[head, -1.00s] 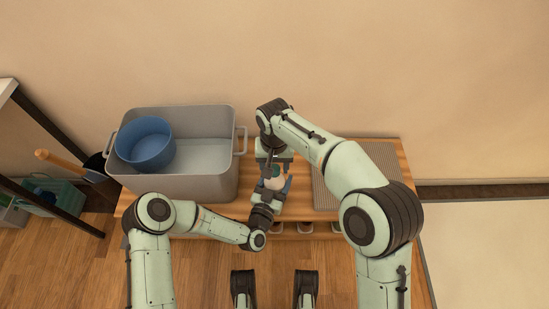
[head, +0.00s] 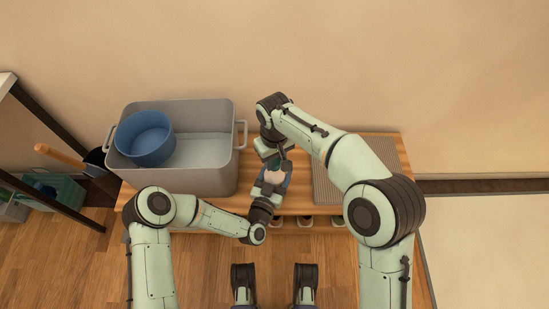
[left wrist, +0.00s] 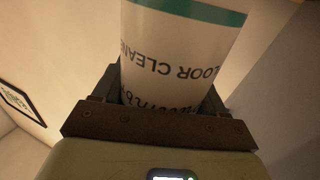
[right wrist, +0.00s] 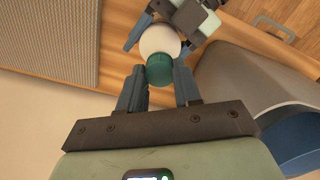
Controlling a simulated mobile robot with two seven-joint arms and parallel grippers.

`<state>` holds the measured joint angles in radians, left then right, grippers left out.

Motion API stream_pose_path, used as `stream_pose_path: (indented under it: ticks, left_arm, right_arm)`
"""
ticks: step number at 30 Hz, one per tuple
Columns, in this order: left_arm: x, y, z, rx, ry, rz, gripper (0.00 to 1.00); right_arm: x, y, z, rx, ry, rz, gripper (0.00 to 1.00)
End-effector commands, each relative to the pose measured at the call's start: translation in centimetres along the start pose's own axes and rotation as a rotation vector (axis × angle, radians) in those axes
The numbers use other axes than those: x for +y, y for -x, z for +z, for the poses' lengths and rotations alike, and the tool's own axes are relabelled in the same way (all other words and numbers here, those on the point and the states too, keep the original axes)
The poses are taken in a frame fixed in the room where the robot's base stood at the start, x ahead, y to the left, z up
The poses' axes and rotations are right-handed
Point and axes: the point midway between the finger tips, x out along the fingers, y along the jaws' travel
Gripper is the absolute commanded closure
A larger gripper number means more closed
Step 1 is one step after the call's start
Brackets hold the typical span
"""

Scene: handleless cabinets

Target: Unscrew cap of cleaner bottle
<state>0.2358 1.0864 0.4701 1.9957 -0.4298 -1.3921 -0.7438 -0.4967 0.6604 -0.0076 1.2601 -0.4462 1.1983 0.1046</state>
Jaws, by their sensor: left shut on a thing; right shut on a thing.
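The cleaner bottle (left wrist: 185,50) is white with a teal band and "FLOOR CLEANER" lettering. My left gripper (left wrist: 170,95) is shut on its body; in the head view the left gripper (head: 272,187) holds the bottle (head: 276,177) above the bench front. The bottle's green cap (right wrist: 160,71) faces the right wrist camera, with the white bottle (right wrist: 159,41) behind it. My right gripper (right wrist: 160,80) has one finger on each side of the cap and is shut on it. In the head view the right gripper (head: 272,160) mostly hides the cap.
A grey tub (head: 212,185) with a blue basin (head: 146,140) in it stands on the wooden bench, close left of the hands. A ribbed grey mat (head: 383,150) lies at the right. Shoes (head: 306,221) sit under the bench.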

Motion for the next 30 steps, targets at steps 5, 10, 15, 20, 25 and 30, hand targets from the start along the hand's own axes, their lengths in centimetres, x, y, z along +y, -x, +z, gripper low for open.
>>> stream_pose_path:
  ticks: [5,10,15,20,25,30]
  left_arm:
    - [-0.01,0.01,0.06,-0.001,0.000,0.000,1.00]
    - [-0.01,0.01,0.06,-0.001,0.000,0.000,1.00]
    - [-0.01,0.01,0.05,-0.001,0.000,0.000,1.00]
    - [-0.01,0.01,0.05,-0.001,0.000,0.000,1.00]
    - [-0.01,0.01,0.05,-0.001,0.000,0.000,1.00]
    - [-0.01,0.02,0.05,-0.001,0.000,0.000,1.00]
  right_arm:
    - [-0.01,0.02,0.01,0.000,0.061,0.000,1.00]
    - [-0.01,0.03,0.01,-0.001,0.063,0.000,1.00]
    - [-0.01,0.02,0.01,-0.001,0.062,0.000,1.00]
    - [-0.01,0.04,0.01,0.000,0.061,0.000,1.00]
    - [-0.01,0.36,-0.01,0.000,0.061,0.000,1.00]
    - [-0.01,0.95,-0.03,0.001,0.061,0.000,1.00]
